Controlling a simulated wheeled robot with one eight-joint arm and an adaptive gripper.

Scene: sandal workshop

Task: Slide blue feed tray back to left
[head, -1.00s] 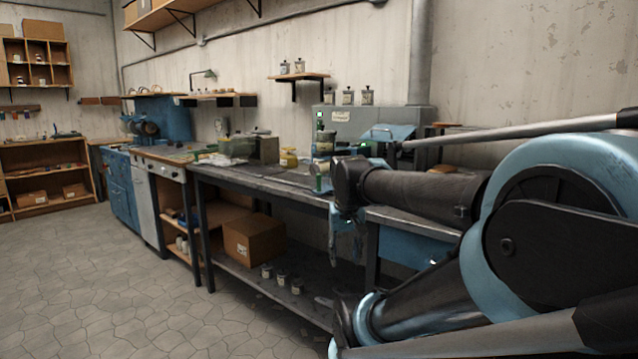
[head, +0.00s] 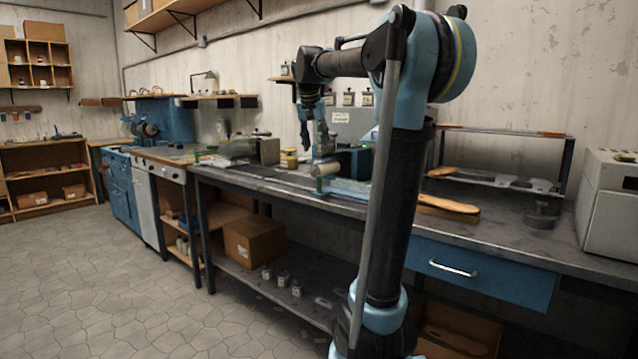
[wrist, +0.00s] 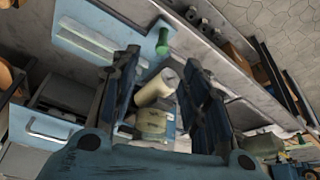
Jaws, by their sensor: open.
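A flat light-blue piece, which looks like the blue feed tray (head: 346,188), lies on the workbench beside a small machine, partly hidden by my arm. In the wrist view a flat light-blue panel with pale strips, likely the same tray (wrist: 85,48), lies left of my fingers. My gripper (head: 312,140) hangs above the bench over the machine, fingers pointing down, apart from the tray. In the wrist view my gripper (wrist: 162,60) is open, with nothing held. A pale roller (wrist: 157,88) and a green cylinder (wrist: 162,43) show between and beyond the fingers.
The dark workbench (head: 270,187) runs along the wall. A yellow-lidded jar (head: 289,159) and a metal box stand left of the machine. Sandal soles (head: 448,205), a rack and a grey machine (head: 608,200) occupy the right side. Open floor lies at left.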

